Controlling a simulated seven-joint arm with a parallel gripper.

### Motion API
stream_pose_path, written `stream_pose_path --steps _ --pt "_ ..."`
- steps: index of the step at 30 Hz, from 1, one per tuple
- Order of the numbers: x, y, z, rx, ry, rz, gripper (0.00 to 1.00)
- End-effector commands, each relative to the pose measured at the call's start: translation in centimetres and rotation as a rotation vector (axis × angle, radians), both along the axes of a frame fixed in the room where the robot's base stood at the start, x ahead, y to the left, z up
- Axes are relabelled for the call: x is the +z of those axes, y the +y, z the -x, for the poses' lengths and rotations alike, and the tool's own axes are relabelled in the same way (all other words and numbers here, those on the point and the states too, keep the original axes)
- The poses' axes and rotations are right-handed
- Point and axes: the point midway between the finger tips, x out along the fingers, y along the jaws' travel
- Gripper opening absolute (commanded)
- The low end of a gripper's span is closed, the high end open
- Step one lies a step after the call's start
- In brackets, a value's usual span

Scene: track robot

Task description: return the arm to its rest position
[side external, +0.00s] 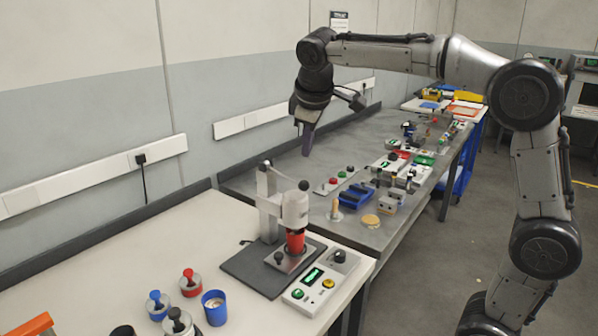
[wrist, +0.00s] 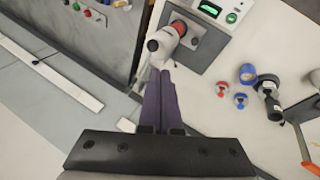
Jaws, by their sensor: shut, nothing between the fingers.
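My gripper (side external: 308,140) hangs from my raised arm in the side external view, above the back of the grey bench and behind the white press. It points downward and touches nothing there. In the wrist view my gripper (wrist: 159,75) shows as two dark purple fingers lying close together, shut and empty. Beyond the fingertips in that view is the press (wrist: 168,40), seen from above with a red part at its head. The press (side external: 293,205) also shows in the side external view, standing on a dark plate.
A control box (side external: 320,283) sits beside the press on the white table (side external: 140,240). Red and blue knobbed pieces and a blue cup (side external: 214,308) stand near the front. The grey bench (side external: 262,183) holds a button panel, a blue fixture (side external: 356,195) and several small parts. A wall runs behind.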

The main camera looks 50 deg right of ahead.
Motion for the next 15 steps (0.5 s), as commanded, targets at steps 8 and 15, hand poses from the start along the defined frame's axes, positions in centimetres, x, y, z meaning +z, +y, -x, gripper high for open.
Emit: stream_pose_path --steps 8,15 --pt "2.6 0.3 1.8 0.004 -0.058 0.0 0.0" --pt "2.8 2.3 10.1 0.01 -0.128 -0.078 0.0"
